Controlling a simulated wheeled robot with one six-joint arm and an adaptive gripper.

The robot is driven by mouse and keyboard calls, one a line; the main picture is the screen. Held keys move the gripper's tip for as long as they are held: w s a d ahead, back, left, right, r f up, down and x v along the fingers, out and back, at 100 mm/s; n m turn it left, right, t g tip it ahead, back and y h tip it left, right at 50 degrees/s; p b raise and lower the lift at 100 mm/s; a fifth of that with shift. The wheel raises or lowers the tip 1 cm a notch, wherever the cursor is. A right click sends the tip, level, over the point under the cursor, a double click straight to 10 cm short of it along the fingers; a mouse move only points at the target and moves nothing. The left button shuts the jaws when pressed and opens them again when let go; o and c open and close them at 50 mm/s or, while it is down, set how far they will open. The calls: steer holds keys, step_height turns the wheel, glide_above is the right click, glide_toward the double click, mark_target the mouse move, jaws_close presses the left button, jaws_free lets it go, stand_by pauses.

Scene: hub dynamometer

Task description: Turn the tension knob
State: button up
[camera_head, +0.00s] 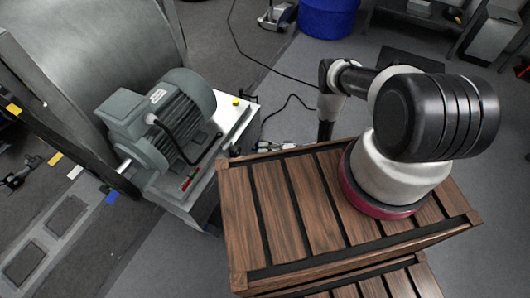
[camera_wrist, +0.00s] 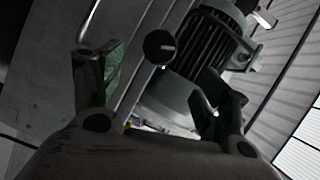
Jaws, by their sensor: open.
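A round black knob (camera_wrist: 159,47) with a short pale mark on its face shows at the upper middle of the wrist view. It looks like the tension knob; I cannot pick it out in the head view. My gripper (camera_wrist: 163,66) is open in the wrist view, one finger at the left and one at the right. The knob appears between and beyond the fingertips, with nothing between the fingers that I can see held. Whether a finger touches the knob cannot be told. My gripper is not discernible in the head view.
A grey finned motor (camera_head: 165,119) stands on a metal base beside a large drum (camera_head: 95,40); the motor (camera_wrist: 208,45) also shows behind the knob. A yellow button (camera_head: 236,101) sits on the base. A slatted wooden crate (camera_head: 255,215) and a blue bin (camera_head: 328,18) are nearby.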

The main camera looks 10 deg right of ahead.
steer(key=shift+d, duration=0.3)
steer(key=n+h, duration=0.8)
steer(key=n, duration=0.2)
glide_toward(238, 153)
steer(key=x, duration=0.3)
steer(key=shift+h, duration=0.3)
steer(key=x, duration=0.7)
steer(key=shift+w+a+f, duration=0.25)
steer(key=shift+a, duration=0.05)
